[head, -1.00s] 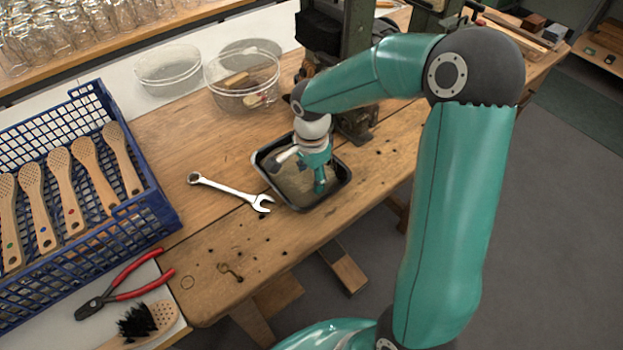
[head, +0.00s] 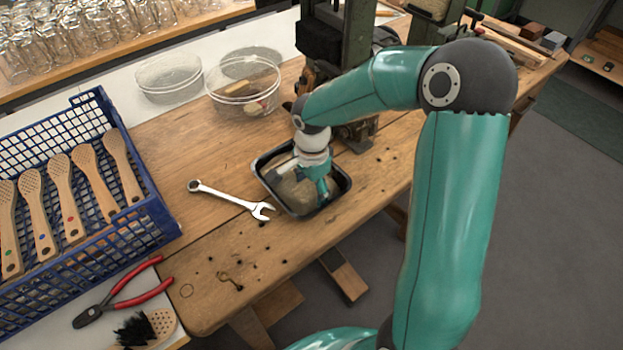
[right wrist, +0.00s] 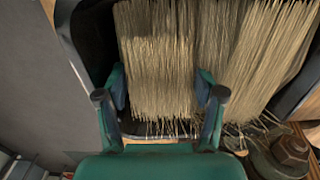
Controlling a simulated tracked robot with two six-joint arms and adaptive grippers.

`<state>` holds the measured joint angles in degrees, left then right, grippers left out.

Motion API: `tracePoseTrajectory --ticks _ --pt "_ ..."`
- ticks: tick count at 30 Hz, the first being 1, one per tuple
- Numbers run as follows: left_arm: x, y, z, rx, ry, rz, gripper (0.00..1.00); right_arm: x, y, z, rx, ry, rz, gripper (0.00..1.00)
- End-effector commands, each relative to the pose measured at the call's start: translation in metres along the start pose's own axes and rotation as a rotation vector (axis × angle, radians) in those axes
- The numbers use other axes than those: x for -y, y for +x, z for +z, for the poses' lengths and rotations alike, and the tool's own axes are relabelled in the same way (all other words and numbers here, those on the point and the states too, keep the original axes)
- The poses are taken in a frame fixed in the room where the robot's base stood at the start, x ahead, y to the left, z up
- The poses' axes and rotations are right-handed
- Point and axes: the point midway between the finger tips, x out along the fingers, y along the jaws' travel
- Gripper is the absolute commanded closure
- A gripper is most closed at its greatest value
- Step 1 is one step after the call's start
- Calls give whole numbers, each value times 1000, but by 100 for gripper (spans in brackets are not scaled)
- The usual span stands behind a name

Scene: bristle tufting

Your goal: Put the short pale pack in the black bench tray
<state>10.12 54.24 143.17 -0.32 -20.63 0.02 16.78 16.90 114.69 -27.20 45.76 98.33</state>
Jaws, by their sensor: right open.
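The black bench tray (head: 346,186) stands on the wooden bench, below my right gripper. Pale bristle packs lie in it, seen in the head view as pale shapes (head: 298,196). In the right wrist view one pale pack (right wrist: 155,55) lies between the two fingers of my right gripper (right wrist: 161,92), and a second pale pack (right wrist: 258,55) lies beside it on the right. The fingers are open, one on each side of the first pack. I cannot tell whether they touch it. The tray wall (right wrist: 85,40) shows at the left. My left gripper is not in view.
A wrench (head: 230,198) lies left of the tray. Clear bowls (head: 245,88) stand behind, one holding wooden pieces. A blue crate (head: 160,215) with wooden brush bodies is at left, red-handled pliers (head: 130,295) in front. A green machine (head: 350,60) stands close behind the tray.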

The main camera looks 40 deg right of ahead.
Motion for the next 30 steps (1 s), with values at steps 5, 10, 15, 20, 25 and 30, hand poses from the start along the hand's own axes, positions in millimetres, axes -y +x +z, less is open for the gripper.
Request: tracePoseTrajectory --ticks 5,10,15,20,25,30 --pt "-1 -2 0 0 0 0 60 1 -17 0 -1 2 -4 32" --pt "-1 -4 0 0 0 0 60 2 -50 0 -2 1 -6 32" --pt "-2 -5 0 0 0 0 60 2 -84 0 -2 0 -5 32" --pt "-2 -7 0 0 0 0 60 1 -108 0 -1 -1 -2 32" --pt "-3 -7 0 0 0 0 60 0 -120 0 -1 0 0 32" --pt "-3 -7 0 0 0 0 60 0 -122 1 -1 -1 1 32"
